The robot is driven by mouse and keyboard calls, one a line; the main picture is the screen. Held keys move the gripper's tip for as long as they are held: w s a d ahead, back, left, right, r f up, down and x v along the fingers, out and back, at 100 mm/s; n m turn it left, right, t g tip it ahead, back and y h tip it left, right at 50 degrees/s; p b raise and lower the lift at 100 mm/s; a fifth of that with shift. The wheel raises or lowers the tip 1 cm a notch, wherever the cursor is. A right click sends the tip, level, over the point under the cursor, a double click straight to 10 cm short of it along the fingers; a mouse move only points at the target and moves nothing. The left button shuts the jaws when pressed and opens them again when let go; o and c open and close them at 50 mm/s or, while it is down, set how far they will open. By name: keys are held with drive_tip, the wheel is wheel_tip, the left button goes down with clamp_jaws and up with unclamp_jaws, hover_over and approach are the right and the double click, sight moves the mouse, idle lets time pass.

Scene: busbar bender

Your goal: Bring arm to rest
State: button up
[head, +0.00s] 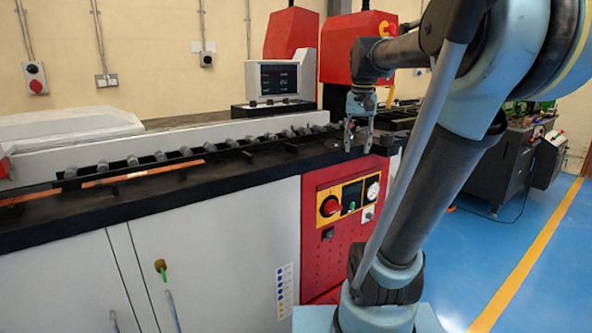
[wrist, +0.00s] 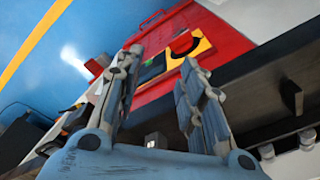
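My gripper (head: 358,134) hangs fingers down over the right end of the machine's black bed, near the top edge of the red control panel (head: 335,256). In the wrist view my gripper (wrist: 160,75) has its two fingers apart, with nothing between them. Beyond the fingers the red panel and its yellow plate (wrist: 203,46) show. My arm reaches in from the right, bent at the elbow. Whether a fingertip touches the bed cannot be told.
The busbar bender (head: 230,222) fills the left and middle, with a row of rollers (head: 160,157) and a copper bar (head: 145,174) on its bed. A screen (head: 279,79) and red housings (head: 345,45) stand behind. Blue floor (head: 500,250) is open at the right.

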drive_tip(key=s+f+n, duration=0.1)
drive_tip(key=s+f, duration=0.8)
drive_tip(key=f, duration=0.3)
drive_tip(key=s+f+n+t, duration=0.1)
drive_tip(key=s+f, duration=0.7)
drive_tip(key=f, duration=0.5)
drive_tip(key=shift+s+a+n, duration=0.15)
drive_tip(key=shift+s+n, duration=0.15)
drive_tip(key=shift+s, duration=0.05)
drive_tip(key=shift+w, duration=0.1)
drive_tip(key=shift+w+f, duration=0.2)
drive_tip(key=shift+w, duration=0.15)
